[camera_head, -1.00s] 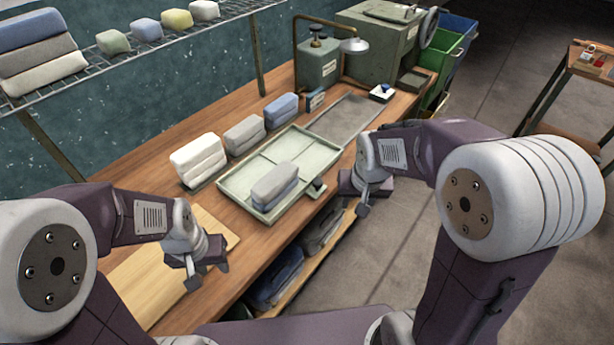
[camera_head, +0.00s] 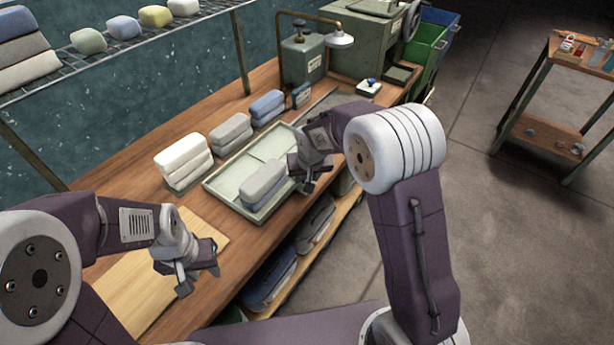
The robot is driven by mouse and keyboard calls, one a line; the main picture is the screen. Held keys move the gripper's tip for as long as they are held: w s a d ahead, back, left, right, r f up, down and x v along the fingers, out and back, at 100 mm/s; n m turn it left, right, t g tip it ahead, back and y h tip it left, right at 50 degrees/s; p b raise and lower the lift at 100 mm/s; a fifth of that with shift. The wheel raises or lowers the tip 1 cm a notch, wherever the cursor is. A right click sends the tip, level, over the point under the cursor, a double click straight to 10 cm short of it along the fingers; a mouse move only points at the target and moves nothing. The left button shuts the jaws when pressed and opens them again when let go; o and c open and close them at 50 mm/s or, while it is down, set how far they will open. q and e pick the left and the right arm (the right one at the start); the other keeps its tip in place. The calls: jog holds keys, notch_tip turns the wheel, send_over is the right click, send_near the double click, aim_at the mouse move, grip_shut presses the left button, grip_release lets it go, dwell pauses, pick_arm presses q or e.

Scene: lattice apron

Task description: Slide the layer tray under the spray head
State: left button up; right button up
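The pale green layer tray (camera_head: 232,179) lies on the wooden bench, with a stack of folded grey and blue cloth (camera_head: 264,184) in its near part. The spray head (camera_head: 340,40) hangs from a brass pipe over the far end of the bench, beyond the tray. A grey metal plate (camera_head: 327,104) lies below it, partly hidden by my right arm. My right gripper (camera_head: 306,181) is at the tray's right edge, by the handle side; its fingers are too hidden to tell open or shut. My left gripper (camera_head: 196,276) hangs over the bench's near edge, holding nothing visible.
White (camera_head: 183,160), grey (camera_head: 230,132) and blue (camera_head: 267,107) cloth stacks stand along the tray's far left side. A wooden board (camera_head: 135,290) lies at the near end. A green machine (camera_head: 370,45) stands at the back. Folded cloths lie on a lower shelf.

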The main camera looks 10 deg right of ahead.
jog(key=shift+c, duration=0.2)
grip_shut()
dwell(1.3)
